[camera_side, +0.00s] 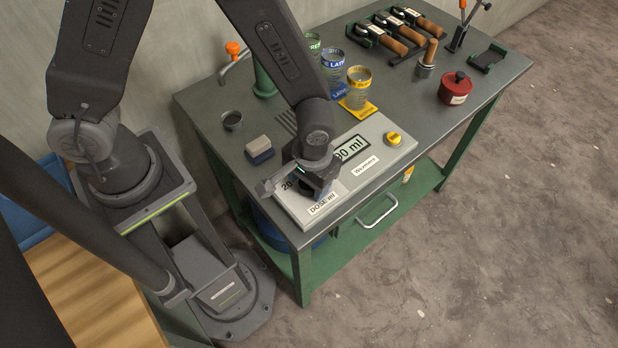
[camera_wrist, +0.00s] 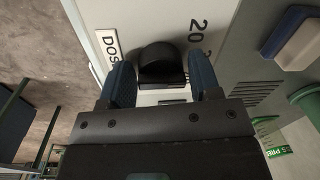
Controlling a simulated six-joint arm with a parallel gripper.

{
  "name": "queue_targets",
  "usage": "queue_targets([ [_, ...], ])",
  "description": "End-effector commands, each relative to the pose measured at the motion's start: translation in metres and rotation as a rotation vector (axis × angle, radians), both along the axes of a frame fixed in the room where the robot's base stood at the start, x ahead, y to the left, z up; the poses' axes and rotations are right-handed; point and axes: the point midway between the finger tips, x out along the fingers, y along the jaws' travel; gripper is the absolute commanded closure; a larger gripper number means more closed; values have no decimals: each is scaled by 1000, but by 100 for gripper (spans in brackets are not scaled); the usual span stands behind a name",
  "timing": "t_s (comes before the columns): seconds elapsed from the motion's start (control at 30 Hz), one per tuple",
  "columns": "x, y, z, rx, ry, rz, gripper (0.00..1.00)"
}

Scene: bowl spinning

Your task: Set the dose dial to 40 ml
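The dose dial (camera_wrist: 161,62) is a black knob with a raised grip, on a pale panel beside a printed "20" and a partly cut-off "DOS" label. My gripper (camera_wrist: 162,76) is over it with one blue finger on each side of the knob. The fingers look slightly apart from the knob; contact cannot be made out. In the side view my gripper (camera_side: 312,190) covers most of the dial at the left end of the dosing unit (camera_side: 322,217). The display (camera_side: 352,148) shows "0 ml" at its end; its leading digits are partly hidden by my wrist.
A yellow knob (camera_side: 394,139) sits at the unit's far right. A block-shaped sponge (camera_side: 259,149) and a dark cup (camera_side: 232,120) lie left of the unit. Labelled glasses (camera_side: 358,88) stand behind it. A red pot (camera_side: 455,88) stands at the right.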

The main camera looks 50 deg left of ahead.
Motion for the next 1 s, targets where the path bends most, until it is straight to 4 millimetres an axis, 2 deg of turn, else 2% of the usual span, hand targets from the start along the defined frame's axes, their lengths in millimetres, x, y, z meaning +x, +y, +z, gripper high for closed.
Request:
queue_targets([
  [0.03,0,0,0,0,0,0,47],
  [0.33,0,-1,0,-2,-1,0,76],
  [1.0,1,-2,1,-4,-6,-24,76],
])
